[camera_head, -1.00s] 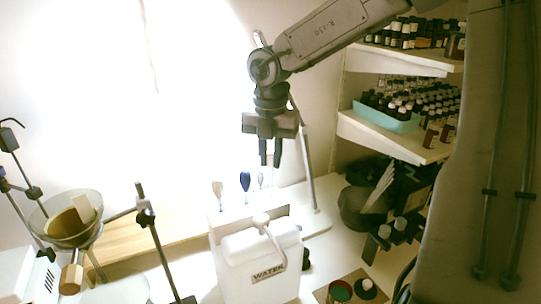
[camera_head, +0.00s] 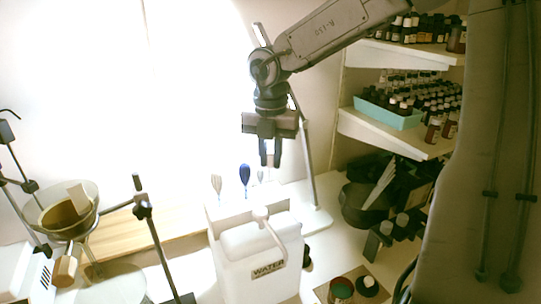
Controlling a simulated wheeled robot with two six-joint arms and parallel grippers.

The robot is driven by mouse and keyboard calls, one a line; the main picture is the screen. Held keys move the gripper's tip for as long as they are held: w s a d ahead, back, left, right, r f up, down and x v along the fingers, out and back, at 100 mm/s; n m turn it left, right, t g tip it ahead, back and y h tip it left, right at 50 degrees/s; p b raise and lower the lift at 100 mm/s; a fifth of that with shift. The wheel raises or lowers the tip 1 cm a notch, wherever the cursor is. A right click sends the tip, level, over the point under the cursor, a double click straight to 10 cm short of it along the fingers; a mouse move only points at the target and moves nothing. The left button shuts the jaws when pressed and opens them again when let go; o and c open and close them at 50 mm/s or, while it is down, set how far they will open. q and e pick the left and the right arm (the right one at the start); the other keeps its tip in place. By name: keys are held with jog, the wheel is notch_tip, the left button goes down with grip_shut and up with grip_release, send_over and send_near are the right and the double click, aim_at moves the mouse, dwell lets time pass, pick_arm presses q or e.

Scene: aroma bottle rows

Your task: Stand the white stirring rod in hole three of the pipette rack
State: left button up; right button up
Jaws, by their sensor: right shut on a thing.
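My right gripper (camera_head: 270,160) points down from the arm at the top, above and behind the white water container. Its fingers are close together, shut on a thin pale thing that fits the white stirring rod (camera_head: 270,148). Most of the rod is lost against the bright background, so its lower end and tilt are unclear. The pipette rack (camera_head: 232,207) is pale and stands behind the container, which hides its lower part. Pipettes with a whitish, a blue (camera_head: 244,175) and a grey bulb stand up from it. I cannot make out the separate holes. My left gripper is out of view.
The white container labelled WATER (camera_head: 262,250) stands in front of the rack. A metal stand (camera_head: 150,235) and a glass bowl (camera_head: 62,215) are at left. Shelves of bottles (camera_head: 400,125) and a dark pot (camera_head: 365,205) are at right. An open jar (camera_head: 341,290) is at the front.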

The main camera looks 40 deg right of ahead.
jog(key=shift+f, duration=0.2)
jog(key=o, duration=0.9)
jog(key=shift+r, duration=0.1)
jog(key=shift+r+p, duration=1.35)
jog(key=shift+r, duration=1.1)
